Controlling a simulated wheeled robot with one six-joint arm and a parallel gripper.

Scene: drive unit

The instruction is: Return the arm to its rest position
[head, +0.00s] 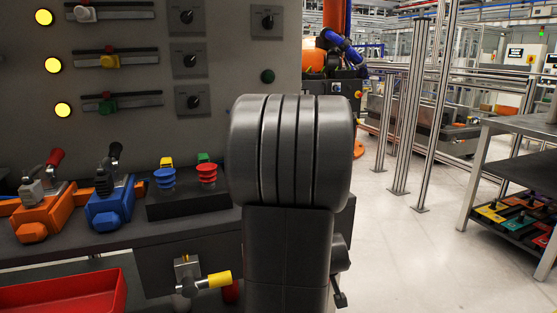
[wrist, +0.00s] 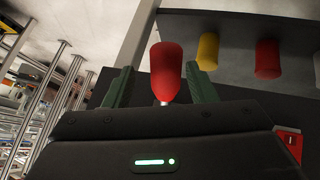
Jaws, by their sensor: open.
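My gripper (wrist: 159,70) shows in the wrist view with its two green fingers spread apart. A red handle (wrist: 166,70) on a thin metal stem appears between the fingers, with a visible gap on each side. I cannot tell its exact depth relative to the fingertips. In the head view my dark arm fills the middle and hides part of the bench; the gripper's fingers are not visible there.
A panel with sliders and knobs (head: 187,59) stands at the left. Orange (head: 45,215) and blue (head: 110,205) clamps sit on the bench. A yellow handle (head: 219,279) and red tray (head: 65,293) are lower. Open floor (head: 420,260) lies right, before a grey table (head: 515,123).

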